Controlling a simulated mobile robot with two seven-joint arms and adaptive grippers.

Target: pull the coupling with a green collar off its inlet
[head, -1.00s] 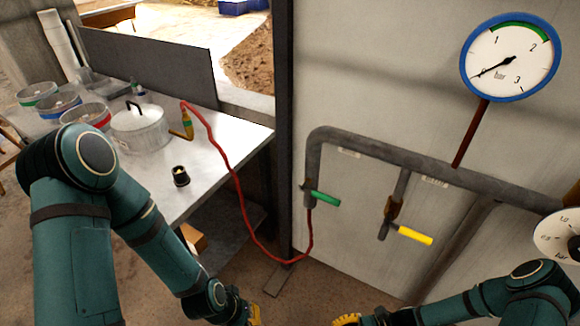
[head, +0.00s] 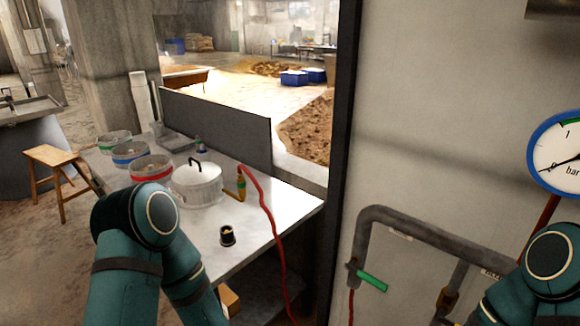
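A small coupling (head: 242,183) with a greenish collar sits at the end of a red hose (head: 267,203), above the table beside the lidded pot (head: 197,184). It appears seated on a brass elbow inlet (head: 232,196) at the pot's right side; the exact joint is too small to tell. My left arm comes in at the lower left in front of the table, and its gripper is out of view below. My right arm shows at the lower right edge, and its gripper is also out of view. Neither gripper is seen near the coupling.
A black cup-like fitting (head: 227,236) stands on the table (head: 290,206) in front of the pot. Several clear tubs stand left. A grey upright panel (head: 215,128) backs the table. A dark post (head: 345,130) and a wall with pipes, a green-handled valve (head: 372,281) and a gauge (head: 560,155) are right.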

